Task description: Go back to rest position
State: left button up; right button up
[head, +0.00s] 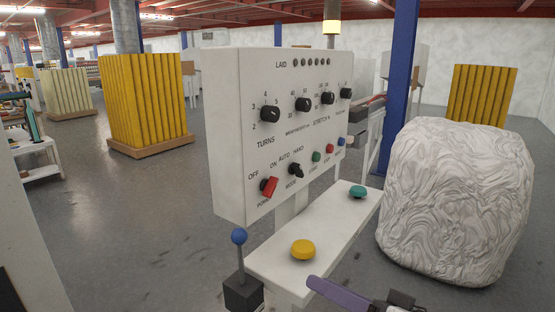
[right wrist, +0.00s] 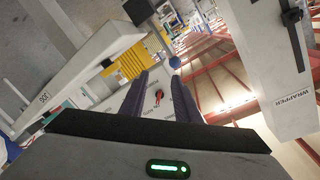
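My right gripper (head: 340,294) shows at the bottom edge of the head view, with a purple finger near the front of the white ledge. In the right wrist view its two purple fingers (right wrist: 159,90) stand apart with nothing held between them; a white panel with a red switch shows beyond the gap. The control panel (head: 285,130) stands upright, with black knobs, a red power switch (head: 269,187) and small coloured buttons. My left gripper is in neither view.
The white ledge (head: 280,260) below the panel bears a yellow button (head: 303,249) and a green button (head: 357,191). A blue-knobbed lever (head: 239,237) stands at its near left. A wrapped white bale (head: 455,205) is at right; open floor (head: 165,215) lies left.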

jog(key=s+d+f+h, duration=0.2)
jog(key=s+f+h, duration=0.15)
jog(key=f, duration=0.65)
jog(key=s+d+f+h, duration=0.15)
jog(key=s+f, duration=0.35)
jog(key=f, duration=0.6)
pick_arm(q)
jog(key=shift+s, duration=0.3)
pick_arm(e)
jog(key=s+d+f+n+g+h, duration=0.1)
jog(key=s+d+f+g+h, duration=0.2)
jog(key=s+f, duration=1)
jog(key=shift+s+d+h, duration=0.55)
jog(key=shift+s+h, duration=0.35)
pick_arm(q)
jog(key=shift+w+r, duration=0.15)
pick_arm(e)
jog(key=shift+o, duration=0.4)
